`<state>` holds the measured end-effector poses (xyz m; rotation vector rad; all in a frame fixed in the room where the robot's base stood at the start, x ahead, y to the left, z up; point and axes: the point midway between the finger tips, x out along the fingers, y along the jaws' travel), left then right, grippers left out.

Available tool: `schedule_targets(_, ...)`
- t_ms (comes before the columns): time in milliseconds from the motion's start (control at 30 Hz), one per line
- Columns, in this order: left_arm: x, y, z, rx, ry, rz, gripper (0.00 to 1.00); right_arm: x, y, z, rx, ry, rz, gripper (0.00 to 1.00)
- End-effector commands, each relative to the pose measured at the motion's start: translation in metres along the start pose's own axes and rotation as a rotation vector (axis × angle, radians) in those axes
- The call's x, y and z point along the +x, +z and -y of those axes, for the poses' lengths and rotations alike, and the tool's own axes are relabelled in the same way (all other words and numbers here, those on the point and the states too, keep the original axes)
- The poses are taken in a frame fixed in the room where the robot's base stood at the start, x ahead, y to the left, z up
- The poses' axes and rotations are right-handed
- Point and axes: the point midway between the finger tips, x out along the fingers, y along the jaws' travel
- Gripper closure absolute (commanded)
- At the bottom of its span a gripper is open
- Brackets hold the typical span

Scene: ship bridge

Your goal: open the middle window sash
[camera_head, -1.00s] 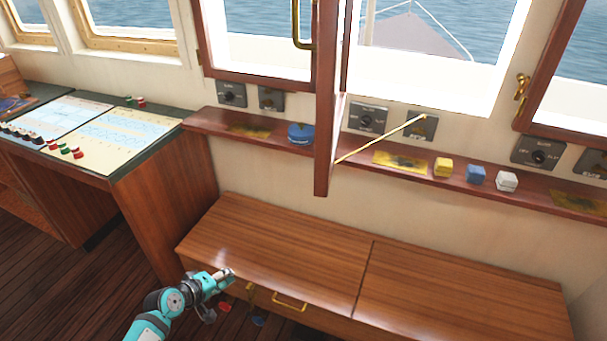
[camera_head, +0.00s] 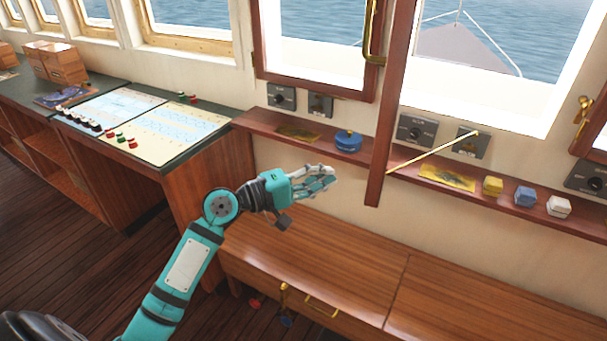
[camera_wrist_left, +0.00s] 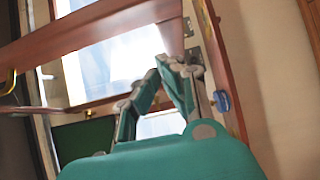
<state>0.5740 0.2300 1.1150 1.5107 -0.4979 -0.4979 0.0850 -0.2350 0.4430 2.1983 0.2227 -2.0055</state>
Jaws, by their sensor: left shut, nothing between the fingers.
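A red-brown wooden window sash (camera_head: 385,110) stands swung into the room, nearly edge-on to the head camera. A thin brass rod (camera_head: 435,152) runs from its lower part to a plate on the wall at right. The opening (camera_head: 480,75) right of it shows sea and deck. A brass handle (camera_head: 374,35) is just left of the sash's edge. My left gripper (camera_head: 322,182) is shut and empty, above the bench and left of the sash's lower end, apart from it. Its fingers also show in the left wrist view (camera_wrist_left: 180,68), with wooden window framing beyond. My right gripper is out of view.
A ledge (camera_head: 285,128) under the windows holds a blue round object (camera_head: 348,141) and yellow, blue and white small blocks. A wooden bench (camera_head: 310,255) runs below. A chart desk (camera_head: 205,142) stands at left. Another sash (camera_head: 590,130) is at the right edge.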

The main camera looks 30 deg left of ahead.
Motion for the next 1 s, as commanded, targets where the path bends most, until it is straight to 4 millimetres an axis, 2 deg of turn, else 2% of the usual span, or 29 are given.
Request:
schedule_targets(100,0.026,0.000,-0.004,-0.002,0.003,0.000,1.00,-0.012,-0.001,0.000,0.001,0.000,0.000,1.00)
schedule_targets(300,0.046,0.020,-0.003,0.000,0.001,-0.001,1.00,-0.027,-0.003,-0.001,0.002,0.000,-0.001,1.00)
schedule_targets(500,0.053,0.028,0.000,0.001,-0.001,-0.001,1.00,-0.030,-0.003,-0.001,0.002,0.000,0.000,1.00)
schedule_targets(833,0.054,0.029,0.001,0.001,-0.001,-0.001,1.00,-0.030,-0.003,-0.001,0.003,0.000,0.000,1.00)
schedule_targets(1000,0.072,0.048,-0.003,-0.001,0.000,0.002,1.00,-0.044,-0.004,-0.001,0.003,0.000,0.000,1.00)
